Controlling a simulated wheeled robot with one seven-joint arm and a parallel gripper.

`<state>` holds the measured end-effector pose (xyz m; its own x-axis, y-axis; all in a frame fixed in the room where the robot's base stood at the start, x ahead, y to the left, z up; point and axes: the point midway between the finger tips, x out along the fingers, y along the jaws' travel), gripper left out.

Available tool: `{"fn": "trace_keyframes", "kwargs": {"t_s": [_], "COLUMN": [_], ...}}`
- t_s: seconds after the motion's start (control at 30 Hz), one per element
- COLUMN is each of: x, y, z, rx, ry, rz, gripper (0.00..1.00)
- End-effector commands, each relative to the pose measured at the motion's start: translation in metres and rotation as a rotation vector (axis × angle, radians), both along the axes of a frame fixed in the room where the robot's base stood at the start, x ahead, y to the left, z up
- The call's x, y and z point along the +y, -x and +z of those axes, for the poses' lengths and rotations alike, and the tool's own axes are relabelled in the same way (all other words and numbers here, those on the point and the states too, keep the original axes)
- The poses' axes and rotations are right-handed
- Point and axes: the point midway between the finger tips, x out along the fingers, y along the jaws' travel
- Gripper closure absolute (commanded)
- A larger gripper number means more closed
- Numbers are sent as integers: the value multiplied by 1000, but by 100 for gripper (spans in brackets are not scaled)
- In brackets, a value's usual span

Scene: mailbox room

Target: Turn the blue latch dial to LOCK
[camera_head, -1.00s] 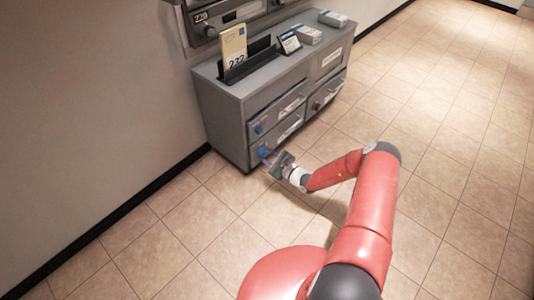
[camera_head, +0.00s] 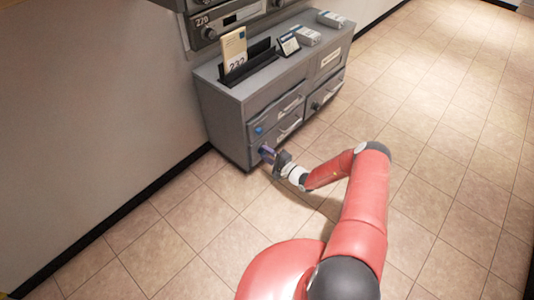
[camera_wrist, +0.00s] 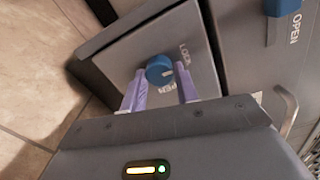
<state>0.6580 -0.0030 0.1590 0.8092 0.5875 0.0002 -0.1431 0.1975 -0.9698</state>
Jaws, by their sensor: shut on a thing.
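The blue latch dial (camera_wrist: 160,70) sits on the lower left drawer front of a grey cabinet (camera_head: 232,115). The dial's pointer is too small to read surely. In the head view, my gripper (camera_head: 267,154) is at the lower drawer and mostly hides this dial.
A second blue dial (camera_wrist: 282,7), with its own OPEN label, is on the drawer above; it also shows in the head view (camera_head: 259,130). A bar handle (camera_wrist: 288,112) is at the right. Open tiled floor (camera_head: 440,150) lies right of the cabinet.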

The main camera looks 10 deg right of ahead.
Motion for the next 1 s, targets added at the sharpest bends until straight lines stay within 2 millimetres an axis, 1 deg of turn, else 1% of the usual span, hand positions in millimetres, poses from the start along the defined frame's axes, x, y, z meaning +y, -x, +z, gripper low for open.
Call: {"fn": "trace_keyframes", "kwargs": {"t_s": [0.23,0.67,0.7,0.87,1.0], "x": [0,1,1,0,0], "y": [0,0,0,0,0], "z": [0,-1,-1,0,0], "rx": [-33,-38,-38,-38,-38], "ry": [47,55,55,54,54], "rz": [1,1,1,1,1], "gripper": [92,92,68,48,48]}}
